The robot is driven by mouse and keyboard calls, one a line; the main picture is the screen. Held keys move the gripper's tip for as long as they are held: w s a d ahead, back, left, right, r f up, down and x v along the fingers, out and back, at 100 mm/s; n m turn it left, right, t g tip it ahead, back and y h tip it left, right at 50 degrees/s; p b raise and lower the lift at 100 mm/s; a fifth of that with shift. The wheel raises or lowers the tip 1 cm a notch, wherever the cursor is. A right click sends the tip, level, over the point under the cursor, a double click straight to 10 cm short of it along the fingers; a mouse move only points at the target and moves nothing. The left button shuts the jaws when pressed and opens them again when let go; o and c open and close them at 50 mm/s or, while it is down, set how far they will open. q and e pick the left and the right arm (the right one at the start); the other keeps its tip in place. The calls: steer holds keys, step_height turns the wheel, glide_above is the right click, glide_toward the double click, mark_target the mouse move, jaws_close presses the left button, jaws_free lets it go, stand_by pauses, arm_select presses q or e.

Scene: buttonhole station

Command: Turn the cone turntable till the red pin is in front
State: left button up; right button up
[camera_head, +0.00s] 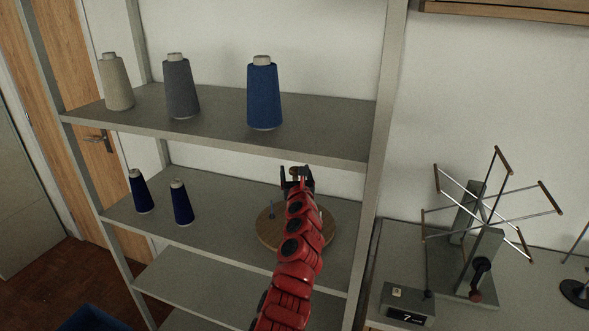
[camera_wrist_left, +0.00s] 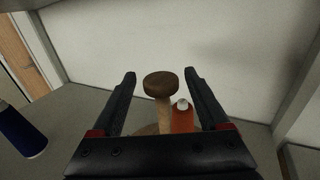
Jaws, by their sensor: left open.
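The round wooden cone turntable (camera_head: 266,232) sits on the middle shelf, partly hidden behind my red left arm. A thin dark upright pin (camera_head: 272,211) shows near its left side. My left gripper (camera_head: 297,174) is above the turntable, open. In the left wrist view, a brown wooden knob on a pale post (camera_wrist_left: 161,86) stands between my open fingers, with no clear contact. An orange-red thing with a white top (camera_wrist_left: 183,118) stands just right of the post; I cannot tell whether it is the red pin or a cone. My right gripper is not in view.
Two small navy cones (camera_head: 140,191) stand left on the same shelf; a navy one shows in the wrist view (camera_wrist_left: 20,132). The shelf above (camera_head: 215,120) holds beige, grey and blue cones. A shelf post (camera_head: 377,170) stands right. A yarn winder (camera_head: 482,225) is beyond it.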

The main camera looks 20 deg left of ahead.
arm_select(q)
steer(key=shift+w+a+f+b, duration=0.15)
steer(key=shift+w+a+b, duration=0.15)
steer(key=shift+w, duration=0.1)
steer(key=shift+w+a+f+b, duration=0.1)
steer(key=shift+w+a+b, duration=0.05)
steer(key=shift+w+b, duration=0.2)
steer(key=shift+w+a, duration=0.1)
steer(key=shift+w, duration=0.5)
steer(key=shift+w+r, duration=0.1)
steer(key=shift+r, duration=0.2)
jaws_close()
